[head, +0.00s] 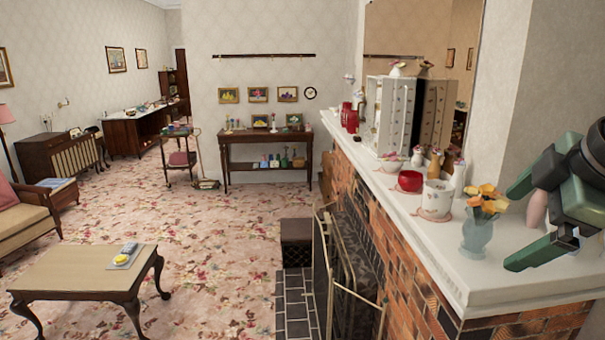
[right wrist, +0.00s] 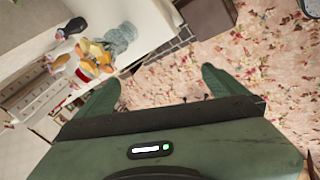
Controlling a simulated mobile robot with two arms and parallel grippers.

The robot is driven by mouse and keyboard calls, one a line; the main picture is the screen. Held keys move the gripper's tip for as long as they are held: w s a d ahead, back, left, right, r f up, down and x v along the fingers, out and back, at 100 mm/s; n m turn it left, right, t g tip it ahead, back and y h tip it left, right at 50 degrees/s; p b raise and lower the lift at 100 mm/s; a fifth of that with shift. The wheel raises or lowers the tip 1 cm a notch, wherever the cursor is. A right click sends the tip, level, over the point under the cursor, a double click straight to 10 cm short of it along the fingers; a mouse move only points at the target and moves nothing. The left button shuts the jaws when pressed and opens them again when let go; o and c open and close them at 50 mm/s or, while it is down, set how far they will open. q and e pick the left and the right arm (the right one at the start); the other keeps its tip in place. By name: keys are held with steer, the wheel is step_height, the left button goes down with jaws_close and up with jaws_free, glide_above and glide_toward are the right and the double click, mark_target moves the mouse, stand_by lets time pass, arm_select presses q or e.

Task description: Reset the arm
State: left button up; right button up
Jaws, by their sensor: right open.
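My right gripper (head: 510,228) is in the head view at the right, above the end of the white mantel (head: 500,275). Its two green fingers are apart, with nothing seen held between them. In the right wrist view the open fingers (right wrist: 163,78) point over the floor and mantel edge. A pale blue glass vase (head: 478,235) with orange-yellow flowers stands on the mantel just left of the fingers; it also shows in the right wrist view (right wrist: 120,40). A pinkish object (head: 537,210) shows behind the gripper, partly hidden. My left gripper is not in view.
The mantel holds a white floral pot (head: 436,200), a red bowl (head: 410,181), bottles and a white cabinet (head: 388,115). Below are the brick fireplace and a metal fire screen (head: 345,265). A coffee table (head: 85,272) stands at left. Carpeted floor between is open.

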steer(key=w+a+f+g, duration=0.15)
steer(key=a+f, duration=0.25)
steer(key=f, duration=0.4)
steer(key=w+a+f+t, duration=0.1)
steer(key=w+a+f, duration=0.1)
steer(key=a+f, duration=0.5)
steer(key=s+a+f+m+g+y, duration=0.1)
steer(key=s+a+f+m, duration=0.15)
steer(key=f, duration=0.65)
steer(key=s+a+f+m+y, duration=0.1)
steer(key=s+f, duration=0.2)
steer(key=f, duration=0.6)
steer(key=s+d+f+m+g+h, duration=0.15)
steer(key=s+f+m, duration=0.25)
steer(key=s+f, duration=0.5)
steer(key=s+d+f+m+g+h, duration=0.1)
steer(key=s+d+f+m, duration=0.25)
steer(key=s+f, duration=0.55)
step_height(320, 180, down, 26)
steer(key=s+a+b, duration=0.1)
steer(key=s+b, duration=0.2)
steer(key=b, duration=0.2)
steer(key=s+d+f+g+b, duration=0.1)
steer(key=s+f, duration=0.7)
steer(key=f, duration=0.2)
steer(key=s+d+f+g+b, duration=0.1)
steer(key=s+d+f+b, duration=0.1)
steer(key=s+f, duration=0.6)
step_height(320, 180, down, 3)
steer(key=shift+f, duration=0.1)
